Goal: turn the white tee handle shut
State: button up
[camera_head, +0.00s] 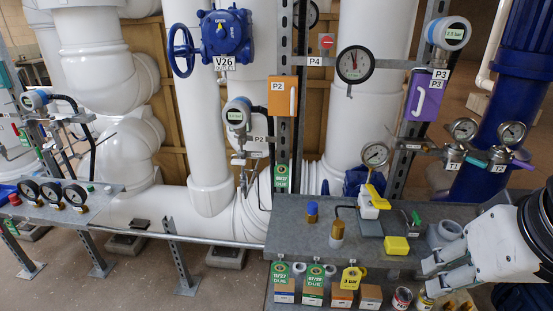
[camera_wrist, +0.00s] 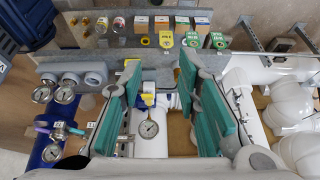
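I cannot pick out a white tee handle with certainty. Small valve fittings sit on the line below the right-hand gauges (camera_head: 463,130), and a purple lever (camera_head: 520,164) sticks out at their right. The wrist view shows the purple lever (camera_wrist: 43,129) and a teal one (camera_wrist: 76,131) at lower left. A small fitting with thin valve stems (camera_head: 243,180) hangs below the P2 transmitter (camera_head: 238,114). My gripper (camera_head: 430,277) is at the lower right, by the front of the grey bench. In the wrist view my gripper (camera_wrist: 160,75) has its teal pads wide apart, with nothing held.
Small boxes and cans (camera_head: 402,298) stand below. A dial gauge (camera_wrist: 148,129) appears between my fingers, beyond them.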

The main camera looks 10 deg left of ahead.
jog(key=w+a+f+t+y+b, duration=0.1)
jog(key=w+a+f+y, duration=0.1)
jog(key=w+a, duration=0.5)
jog(key=w+a+f+y+b, duration=0.15)
jog(key=w+a, duration=0.35)
jog(key=w, duration=0.5)
jog(key=t+h+b, duration=0.4)
jog(key=t+b, duration=0.1)
jog(key=t, duration=0.7)
send_near(239, 192)
jog(key=w+b, duration=0.1)
jog(key=w, duration=0.9)
jog(key=shift+w, duration=0.3)
grip_shut()
